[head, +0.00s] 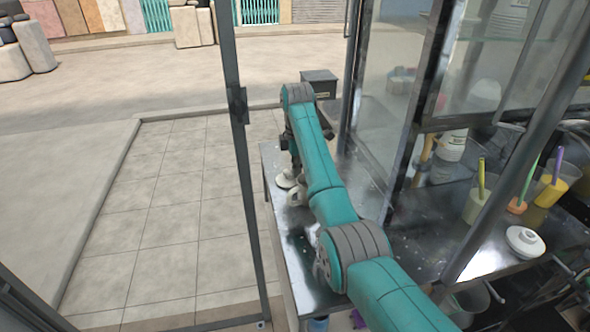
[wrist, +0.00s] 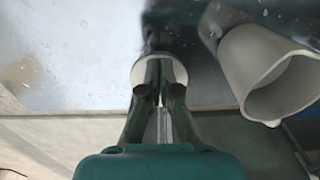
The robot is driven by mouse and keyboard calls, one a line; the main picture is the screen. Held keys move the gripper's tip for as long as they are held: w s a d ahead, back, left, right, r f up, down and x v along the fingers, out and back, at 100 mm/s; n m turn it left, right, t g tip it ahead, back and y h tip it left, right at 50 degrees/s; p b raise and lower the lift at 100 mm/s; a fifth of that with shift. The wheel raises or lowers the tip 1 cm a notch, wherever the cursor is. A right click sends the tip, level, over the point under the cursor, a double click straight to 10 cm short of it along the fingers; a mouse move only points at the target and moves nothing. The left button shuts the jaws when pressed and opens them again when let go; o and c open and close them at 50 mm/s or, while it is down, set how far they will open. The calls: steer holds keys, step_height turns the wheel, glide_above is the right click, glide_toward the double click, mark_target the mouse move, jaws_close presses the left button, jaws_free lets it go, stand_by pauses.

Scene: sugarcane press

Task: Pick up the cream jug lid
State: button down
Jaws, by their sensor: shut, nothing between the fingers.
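A small cream lid (head: 285,179) lies on the narrow metal table in the head view. In the wrist view, the lid (wrist: 180,72) is a pale disc partly hidden behind my fingers. The open cream jug (head: 297,194) stands beside the lid; in the wrist view the jug (wrist: 263,75) is to the right, its mouth toward the camera. My gripper (wrist: 161,92) is shut and empty, its fingers in line with the lid. I cannot tell whether they touch it. In the head view my arm partly hides the gripper and the jug.
Another white knobbed lid (head: 525,241) lies on the counter at the right, near cups with coloured handles (head: 480,197). Glass panels and a dark post (head: 240,120) frame the stall. The table's front strip (head: 305,255) is bare beside my arm.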

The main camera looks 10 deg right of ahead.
mark_target(283, 179)
steer(key=shift+a, duration=0.15)
steer(key=a, duration=0.4)
steer(key=shift+d, duration=0.15)
